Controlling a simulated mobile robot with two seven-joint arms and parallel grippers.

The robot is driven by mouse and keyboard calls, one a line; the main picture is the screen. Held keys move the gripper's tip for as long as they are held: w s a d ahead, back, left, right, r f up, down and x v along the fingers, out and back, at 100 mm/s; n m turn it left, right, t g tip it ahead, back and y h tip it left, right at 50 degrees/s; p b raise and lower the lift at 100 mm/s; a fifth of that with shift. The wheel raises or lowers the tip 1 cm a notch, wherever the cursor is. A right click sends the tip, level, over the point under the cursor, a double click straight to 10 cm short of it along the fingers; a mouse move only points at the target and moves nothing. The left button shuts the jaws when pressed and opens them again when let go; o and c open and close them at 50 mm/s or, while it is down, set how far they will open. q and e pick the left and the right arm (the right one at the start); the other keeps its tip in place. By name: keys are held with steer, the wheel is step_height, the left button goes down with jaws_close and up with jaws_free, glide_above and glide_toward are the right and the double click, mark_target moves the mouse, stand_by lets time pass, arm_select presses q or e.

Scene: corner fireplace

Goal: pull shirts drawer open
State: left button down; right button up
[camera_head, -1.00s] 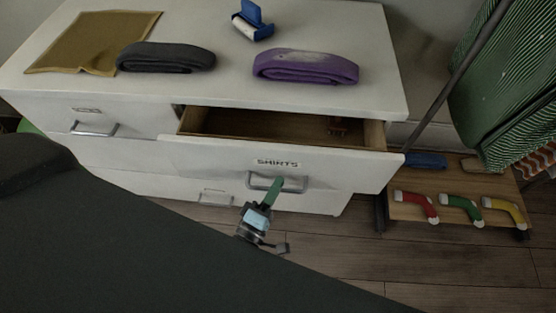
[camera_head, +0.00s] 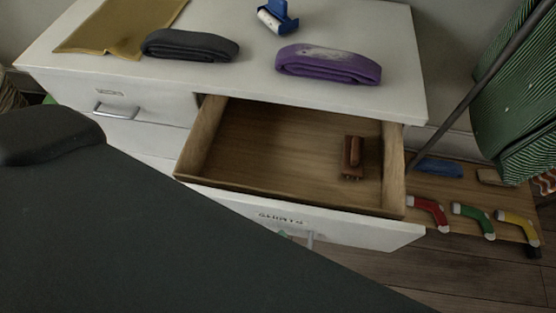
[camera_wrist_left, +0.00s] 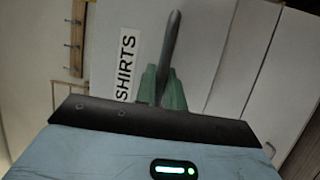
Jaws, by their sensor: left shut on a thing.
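The shirts drawer (camera_head: 300,222) is pulled well out of the white dresser (camera_head: 390,88), and its wooden inside shows. A small brown wooden object (camera_head: 352,158) lies in it toward the right. In the left wrist view, the drawer front with its SHIRTS label (camera_wrist_left: 126,66) is close ahead. The green fingers of my left gripper (camera_wrist_left: 162,88) are shut on the metal drawer handle (camera_wrist_left: 171,42). In the head view my arm and the drawer front hide most of the handle and gripper. My right gripper is not in view.
On the dresser top lie a mustard cloth (camera_head: 115,32), a dark folded cloth (camera_head: 190,46), a purple folded cloth (camera_head: 328,66) and a blue-and-white item (camera_head: 275,16). To the right, a low wooden rack holds red, green and yellow socks (camera_head: 472,220) near a dark pole.

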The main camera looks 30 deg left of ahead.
arm_select(q)
steer(key=c, duration=1.5)
jaws_free()
